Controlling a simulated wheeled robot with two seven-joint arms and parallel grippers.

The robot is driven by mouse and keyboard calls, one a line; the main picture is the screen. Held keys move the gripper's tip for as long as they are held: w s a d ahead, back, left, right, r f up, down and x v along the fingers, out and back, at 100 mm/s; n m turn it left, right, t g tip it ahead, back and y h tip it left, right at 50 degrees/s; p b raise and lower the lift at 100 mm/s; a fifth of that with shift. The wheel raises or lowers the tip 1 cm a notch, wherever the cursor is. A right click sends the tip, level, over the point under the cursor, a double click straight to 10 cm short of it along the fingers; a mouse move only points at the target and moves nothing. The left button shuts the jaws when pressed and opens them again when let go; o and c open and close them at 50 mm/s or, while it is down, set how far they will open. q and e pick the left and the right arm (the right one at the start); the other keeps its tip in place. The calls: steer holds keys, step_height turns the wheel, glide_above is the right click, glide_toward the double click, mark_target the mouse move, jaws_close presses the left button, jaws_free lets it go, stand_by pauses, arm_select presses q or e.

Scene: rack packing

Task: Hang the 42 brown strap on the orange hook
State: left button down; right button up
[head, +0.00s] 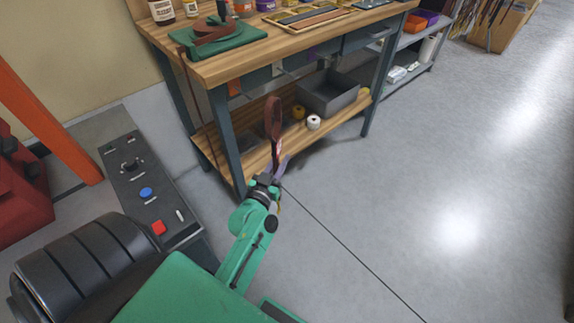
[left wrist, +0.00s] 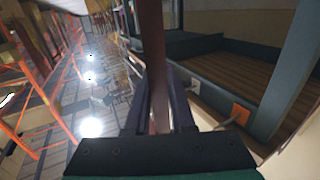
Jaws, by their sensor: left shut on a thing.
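A brown strap (head: 273,118) stands above my left gripper (head: 277,172) in the head view, in front of the workbench. The gripper is shut on it. In the left wrist view the strap (left wrist: 152,50) runs up between the two fingers (left wrist: 160,108). An orange plate with a small hook (left wrist: 238,115) shows at the right of the wrist view, apart from the strap. In the head view a small orange patch (head: 234,88) shows under the bench top, left of the strap; its hook shape is too small to tell. The number 42 cannot be read. My right gripper is not in view.
The wooden workbench (head: 230,68) has a lower shelf with a grey bin (head: 328,92) and a white roll (head: 313,122). The floor at right is clear.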

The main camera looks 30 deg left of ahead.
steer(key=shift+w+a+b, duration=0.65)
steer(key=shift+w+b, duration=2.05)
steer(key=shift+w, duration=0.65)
arm_select(q)
steer(key=w+a+f+b, duration=0.2)
steer(key=w+a+f, duration=0.1)
steer(key=a, duration=0.4)
steer(key=w+a+f+y+b, duration=0.1)
steer(key=w+a+f+b, duration=0.1)
steer(key=a, duration=0.5)
steer(key=shift+w+a+f+n+b, duration=0.15)
steer(key=shift+w+f+n+b, duration=0.2)
steer(key=shift+w+f, duration=0.7)
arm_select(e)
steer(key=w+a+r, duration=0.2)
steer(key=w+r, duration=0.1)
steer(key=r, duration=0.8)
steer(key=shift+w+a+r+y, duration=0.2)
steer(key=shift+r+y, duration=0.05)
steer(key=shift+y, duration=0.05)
arm_select(q)
steer(key=shift+w+r, duration=0.15)
steer(key=c, duration=0.7)
jaws_free()
